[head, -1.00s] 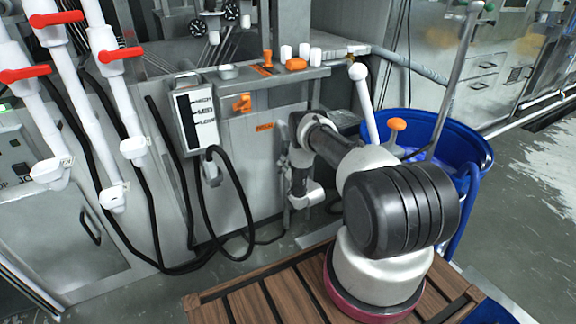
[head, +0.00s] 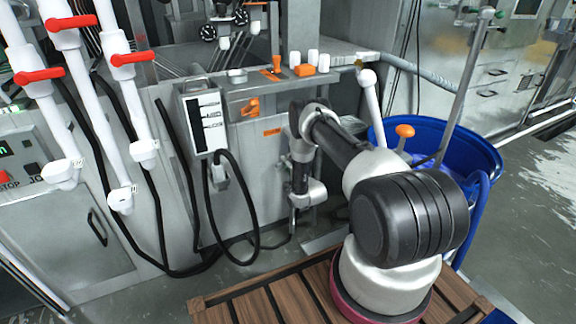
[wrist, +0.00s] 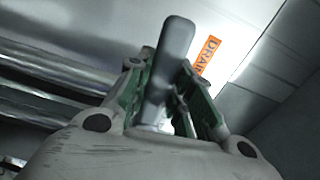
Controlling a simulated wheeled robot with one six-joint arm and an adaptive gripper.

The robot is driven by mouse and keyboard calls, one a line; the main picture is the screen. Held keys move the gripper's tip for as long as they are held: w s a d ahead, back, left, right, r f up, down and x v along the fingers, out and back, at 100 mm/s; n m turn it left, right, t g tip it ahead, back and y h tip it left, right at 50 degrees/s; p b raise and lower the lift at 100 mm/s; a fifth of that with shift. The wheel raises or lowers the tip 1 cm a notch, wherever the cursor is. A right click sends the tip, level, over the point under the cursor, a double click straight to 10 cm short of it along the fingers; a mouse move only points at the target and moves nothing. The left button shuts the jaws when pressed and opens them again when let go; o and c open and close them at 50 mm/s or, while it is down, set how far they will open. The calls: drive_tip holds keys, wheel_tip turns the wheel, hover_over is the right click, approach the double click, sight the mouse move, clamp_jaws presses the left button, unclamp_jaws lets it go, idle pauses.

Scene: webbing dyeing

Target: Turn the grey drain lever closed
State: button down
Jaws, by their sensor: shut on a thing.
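The grey drain lever (wrist: 170,55) shows in the wrist view as a smooth, rounded bar, upright in the picture and leaning slightly right. My gripper (wrist: 165,80) has its green-sided fingers on either side of the lever and is shut on it. The orange DRAIN label (wrist: 207,55) is on the metal panel just right of the lever. In the head view, my wrist is low in front of the grey machine; the lever and fingertips cannot be made out there.
A level box (head: 203,120) with a black hose hangs on the machine front. Pipes with red handles (head: 70,22) stand at left. A blue tub (head: 478,150) is right of my arm. A wooden slatted platform (head: 250,306) lies below. Metal bars (wrist: 45,85) cross the wrist view's left.

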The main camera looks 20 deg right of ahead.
drive_tip(key=shift+r+m, duration=0.25)
drive_tip(key=shift+m, duration=0.25)
drive_tip(key=c, duration=1.2)
unclamp_jaws()
drive_tip(key=shift+c, duration=0.2)
drive_tip(key=s, duration=1.2)
drive_tip(key=shift+d, duration=0.2)
